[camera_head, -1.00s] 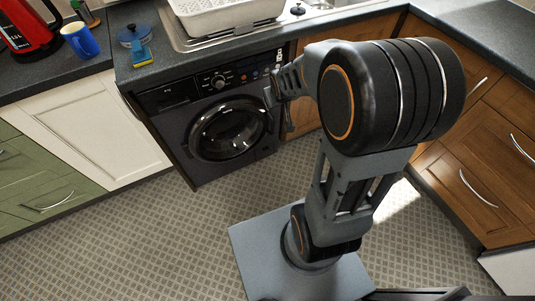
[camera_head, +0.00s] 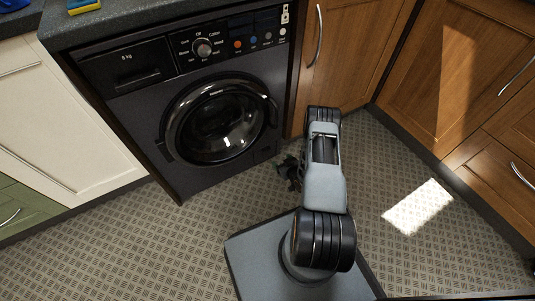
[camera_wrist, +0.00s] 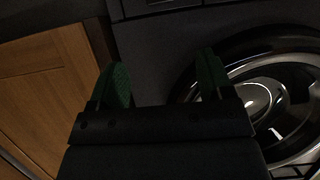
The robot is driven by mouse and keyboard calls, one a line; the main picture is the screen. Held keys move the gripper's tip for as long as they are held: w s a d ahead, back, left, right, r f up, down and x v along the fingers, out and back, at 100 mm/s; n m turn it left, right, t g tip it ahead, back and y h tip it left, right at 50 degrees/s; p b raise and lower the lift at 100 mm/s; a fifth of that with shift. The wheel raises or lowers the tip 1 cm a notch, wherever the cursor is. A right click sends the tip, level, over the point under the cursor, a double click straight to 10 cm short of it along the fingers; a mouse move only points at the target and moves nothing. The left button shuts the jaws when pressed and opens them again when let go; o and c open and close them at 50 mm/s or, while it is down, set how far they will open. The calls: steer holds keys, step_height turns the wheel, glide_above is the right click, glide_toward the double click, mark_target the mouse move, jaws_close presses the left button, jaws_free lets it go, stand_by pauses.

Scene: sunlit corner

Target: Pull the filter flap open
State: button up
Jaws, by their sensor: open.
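The filter flap (camera_wrist: 160,7) is a dark panel with thin pale edges, partly cut off at the top of the wrist view. It looks flush with the dark front of the washing machine (camera_head: 190,178). In the head view I cannot make the flap out clearly on the machine's lower right front. My gripper (camera_wrist: 163,82) is open and empty, with green pads on its two fingers, and the flap lies beyond them in the picture. In the head view my gripper (camera_head: 289,172) is a small dark shape low by the machine's right side, partly hidden by my arm.
The machine's round glass door (camera_head: 217,120) is shut; it also shows at the right of the wrist view (camera_wrist: 290,95). A wooden cabinet (camera_head: 345,60) stands right of the machine and a cream cabinet (camera_head: 60,125) left. The patterned floor (camera_head: 150,245) in front is clear.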

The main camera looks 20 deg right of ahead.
mark_target(267, 150)
steer(key=b+x, duration=0.1)
steer(key=x, duration=0.3)
steer(key=b+x, duration=0.2)
steer(key=x, duration=0.2)
steer(key=f+b+x, duration=0.1)
steer(key=b+x, duration=0.1)
steer(key=x, duration=0.2)
steer(key=shift+s+a, duration=0.1)
steer(key=shift+s, duration=0.2)
steer(key=shift+b+x, duration=0.6)
steer(key=shift+x, duration=0.4)
steer(key=shift+r, duration=0.1)
steer(key=shift+c, duration=0.4)
steer(key=c, duration=1.2)
